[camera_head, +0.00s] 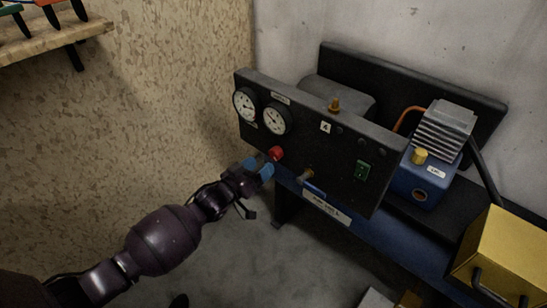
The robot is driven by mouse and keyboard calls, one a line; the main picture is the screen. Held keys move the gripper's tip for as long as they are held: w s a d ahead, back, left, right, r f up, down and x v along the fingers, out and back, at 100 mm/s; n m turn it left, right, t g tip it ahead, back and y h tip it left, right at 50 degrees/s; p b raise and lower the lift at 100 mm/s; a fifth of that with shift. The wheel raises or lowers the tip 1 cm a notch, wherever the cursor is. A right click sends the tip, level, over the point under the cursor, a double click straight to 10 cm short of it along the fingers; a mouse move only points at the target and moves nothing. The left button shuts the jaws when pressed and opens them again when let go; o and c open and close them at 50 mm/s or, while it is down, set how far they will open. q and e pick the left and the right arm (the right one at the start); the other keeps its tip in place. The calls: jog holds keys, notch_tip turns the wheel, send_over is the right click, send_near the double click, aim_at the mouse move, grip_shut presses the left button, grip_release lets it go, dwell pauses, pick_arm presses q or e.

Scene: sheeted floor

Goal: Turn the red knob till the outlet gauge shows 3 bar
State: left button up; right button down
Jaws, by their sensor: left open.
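The red knob (276,153) is on the front of a black panel (322,158), below two round white gauges. The left gauge (244,103) and the right gauge (275,120) have dark needles, but their scales are too small to read. I cannot tell which one is the outlet gauge. My left gripper (260,167) has blue fingertips and is open just left of and below the red knob. I cannot tell whether a fingertip touches the knob. My right gripper is not in view.
A blue compressor with a grey finned head (442,132) stands right of the panel. A yellow box (503,255) with dark handles is at the lower right. A wooden shelf (50,42) is at the upper left.

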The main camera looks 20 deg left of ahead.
aim_at(273, 156)
pick_arm(q)
jog(key=x, duration=0.2)
jog(key=b+x, duration=0.1)
jog(key=shift+w+d+f, duration=0.15)
jog(key=shift+w+f, duration=0.15)
jog(key=shift+w, duration=0.05)
jog(key=shift+r+x, duration=0.25)
jog(key=shift+x, duration=0.75)
jog(key=c, duration=0.9)
jog(key=shift+r+m+p, duration=0.25)
jog(key=shift+m+p, duration=0.05)
jog(key=shift+m, duration=0.4)
jog(key=shift+f, duration=0.25)
